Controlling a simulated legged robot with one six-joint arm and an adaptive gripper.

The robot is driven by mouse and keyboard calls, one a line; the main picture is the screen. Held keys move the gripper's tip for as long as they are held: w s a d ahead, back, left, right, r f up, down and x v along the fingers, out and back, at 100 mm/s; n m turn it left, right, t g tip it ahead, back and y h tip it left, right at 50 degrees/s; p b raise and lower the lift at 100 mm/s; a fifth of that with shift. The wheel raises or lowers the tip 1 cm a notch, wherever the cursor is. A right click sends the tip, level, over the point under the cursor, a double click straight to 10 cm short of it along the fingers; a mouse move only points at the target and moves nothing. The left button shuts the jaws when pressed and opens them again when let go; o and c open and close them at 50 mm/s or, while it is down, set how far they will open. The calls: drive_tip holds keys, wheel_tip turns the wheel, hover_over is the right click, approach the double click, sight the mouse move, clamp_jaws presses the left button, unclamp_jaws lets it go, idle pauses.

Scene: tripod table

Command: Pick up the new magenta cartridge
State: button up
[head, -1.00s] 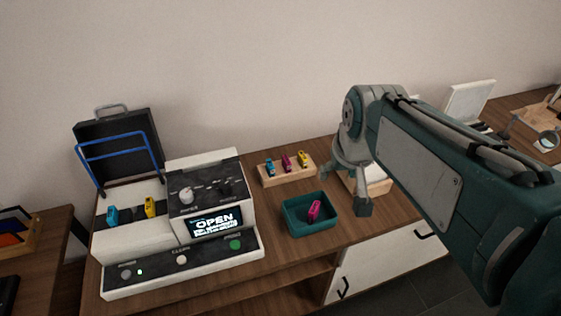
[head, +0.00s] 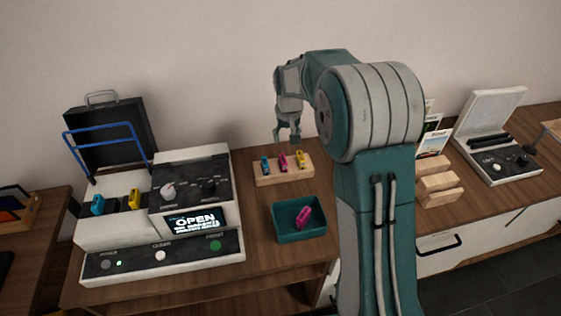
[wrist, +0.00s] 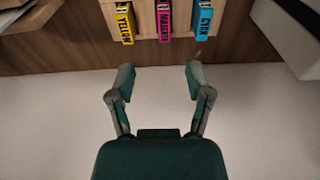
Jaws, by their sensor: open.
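The new magenta cartridge (head: 283,161) stands in the middle of a wooden rack (head: 290,177), between a cyan cartridge (head: 265,165) and a yellow cartridge (head: 300,158). In the wrist view the labelled magenta cartridge (wrist: 164,20) is at the top, between the yellow cartridge (wrist: 124,22) and the cyan cartridge (wrist: 203,22). My gripper (head: 287,139) is above and behind the rack, pointing down. In the wrist view my gripper (wrist: 159,72) is open and empty, its fingertips apart from the cartridges. Another magenta cartridge (head: 303,217) lies in a teal bin (head: 287,234).
The printer (head: 200,185), with its lid open and an "OPEN" display, stands left of the rack and holds a cyan and a yellow cartridge. Wooden blocks (head: 437,185) and a white open-lidded device (head: 497,155) are at the right. The wall is close behind the rack.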

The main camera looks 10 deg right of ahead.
drive_tip(key=shift+w+a+f, duration=0.15)
drive_tip(key=shift+w+f, duration=0.3)
drive_tip(key=shift+f, duration=0.15)
hover_over(283, 158)
drive_tip(key=f, duration=0.4)
drive_tip(key=shift+s+f, duration=0.4)
drive_tip(key=f, duration=0.5)
drive_tip(key=shift+w+f, duration=0.35)
drive_tip(key=shift+w, duration=0.05)
clamp_jaws()
